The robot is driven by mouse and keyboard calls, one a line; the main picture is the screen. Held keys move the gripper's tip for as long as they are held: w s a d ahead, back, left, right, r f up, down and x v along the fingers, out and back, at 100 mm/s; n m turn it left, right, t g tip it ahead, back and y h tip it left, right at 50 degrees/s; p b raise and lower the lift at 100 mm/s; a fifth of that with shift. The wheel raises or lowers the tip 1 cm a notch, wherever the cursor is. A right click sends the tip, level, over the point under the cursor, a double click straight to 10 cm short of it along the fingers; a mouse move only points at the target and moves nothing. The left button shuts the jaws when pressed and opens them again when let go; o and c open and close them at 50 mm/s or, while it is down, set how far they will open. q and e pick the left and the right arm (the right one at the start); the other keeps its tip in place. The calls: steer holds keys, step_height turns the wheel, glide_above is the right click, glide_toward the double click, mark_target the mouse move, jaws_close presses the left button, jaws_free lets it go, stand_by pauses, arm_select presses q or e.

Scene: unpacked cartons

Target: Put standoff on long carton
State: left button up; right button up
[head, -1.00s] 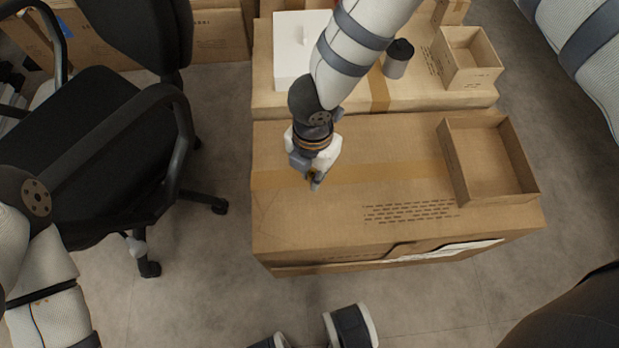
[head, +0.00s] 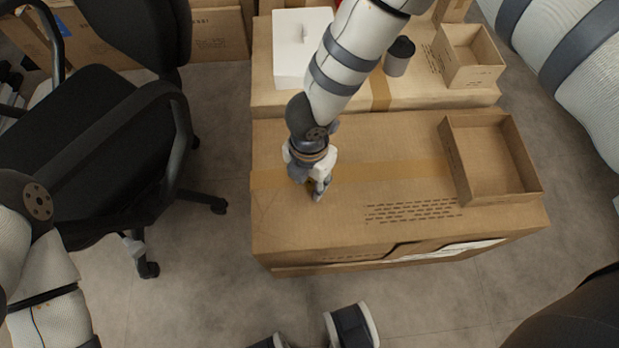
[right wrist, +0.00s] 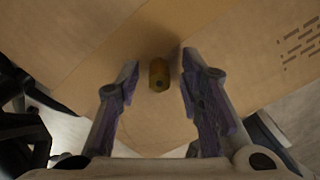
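The long carton (head: 300,235) is the large closed brown box in front, with a tape strip across its top and printed lines at right. The standoff (right wrist: 159,75) is a small brass-coloured cylinder with a dark hole in its end. In the right wrist view it sits between the two fingers of my right gripper, with a visible gap on each side. My right gripper (head: 317,194) is open, low over the left half of the carton top. Whether the standoff touches the carton is hard to tell. My left gripper is out of view.
An open shallow box (head: 490,190) stands on the carton's right end. Behind, another carton (head: 270,100) bears a white box (head: 292,62), a dark-topped cup (head: 398,60) and a small open box (head: 468,72). A black chair (head: 90,150) stands at left. The carton's middle is clear.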

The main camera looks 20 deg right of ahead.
mark_target(310, 181)
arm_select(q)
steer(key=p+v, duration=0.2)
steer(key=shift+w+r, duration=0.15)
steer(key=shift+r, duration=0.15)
arm_select(e)
step_height(310, 181, up, 12)
arm_select(q)
steer(key=shift+p, duration=0.3)
